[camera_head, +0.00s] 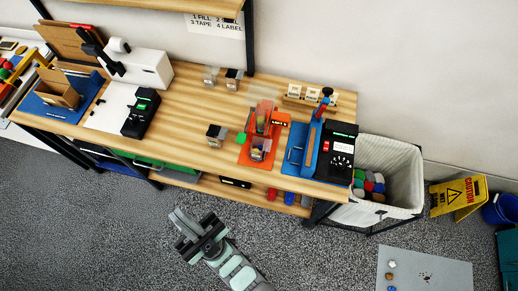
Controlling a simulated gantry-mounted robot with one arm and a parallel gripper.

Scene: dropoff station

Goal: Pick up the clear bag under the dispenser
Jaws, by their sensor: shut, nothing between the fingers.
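An orange dispenser (264,117) stands on the wooden table, right of the middle, on an orange base. Below its spout a small clear bag (258,148) seems to stand on the front of the base. The bag is small in view, and I cannot tell its edges or what is in it. My gripper (180,218) is low in the view, over the grey floor in front of the table. It is shut and empty, well apart from the bag, to the left of it and nearer.
A blue holder (298,148) and a black device (337,152) stand right of the dispenser. A bin (390,163) stands past the table's right end. The table's middle left has free room.

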